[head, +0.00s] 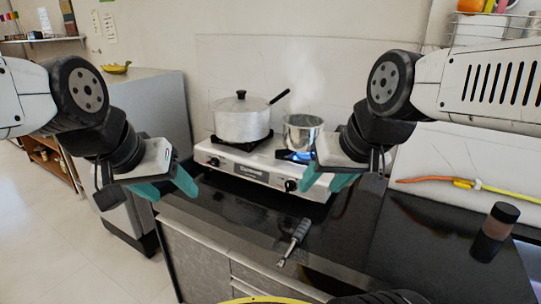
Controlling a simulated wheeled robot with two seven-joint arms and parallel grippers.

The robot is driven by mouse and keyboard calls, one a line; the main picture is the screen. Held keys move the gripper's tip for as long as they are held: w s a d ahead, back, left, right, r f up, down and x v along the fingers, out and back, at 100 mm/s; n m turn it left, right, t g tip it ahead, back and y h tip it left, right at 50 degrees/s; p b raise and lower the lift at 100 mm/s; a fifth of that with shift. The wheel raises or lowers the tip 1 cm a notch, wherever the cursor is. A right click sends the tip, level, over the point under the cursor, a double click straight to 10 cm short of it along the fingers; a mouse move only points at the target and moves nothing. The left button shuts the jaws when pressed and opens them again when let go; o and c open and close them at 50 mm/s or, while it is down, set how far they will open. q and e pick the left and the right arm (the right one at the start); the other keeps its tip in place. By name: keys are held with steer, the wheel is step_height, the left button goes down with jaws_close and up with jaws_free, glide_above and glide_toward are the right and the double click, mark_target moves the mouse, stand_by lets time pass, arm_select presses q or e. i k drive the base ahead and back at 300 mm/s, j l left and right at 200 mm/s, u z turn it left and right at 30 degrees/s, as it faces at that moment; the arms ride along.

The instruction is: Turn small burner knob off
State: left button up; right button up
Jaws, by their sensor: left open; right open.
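The white two-burner gas stove (246,169) stands on the black counter. A small steel pot (303,134) sits on its right burner, with a blue flame (290,155) lit beneath it. The dark knob (291,186) below that burner is at the right of the stove front. A second knob (214,162) is at the left end. My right gripper (326,184) is open, close to the right side of the right knob in the picture; I cannot tell whether it touches. My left gripper (168,190) is open and empty, left of the stove.
A large lidded pot (241,119) sits on the left burner, its handle pointing right. A grey-handled tool (295,238) lies on the counter in front of the stove. A dark-capped jar (494,232) and a yellow-orange item (465,184) are at the right.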

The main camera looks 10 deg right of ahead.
mark_target(290, 185)
steer(key=k+l+u, duration=0.1)
steer(key=l+u, duration=0.25)
steer(key=k+l+u, duration=0.15)
steer(key=u, duration=0.25)
steer(key=k+l+u, duration=0.15)
steer(key=u, duration=0.2)
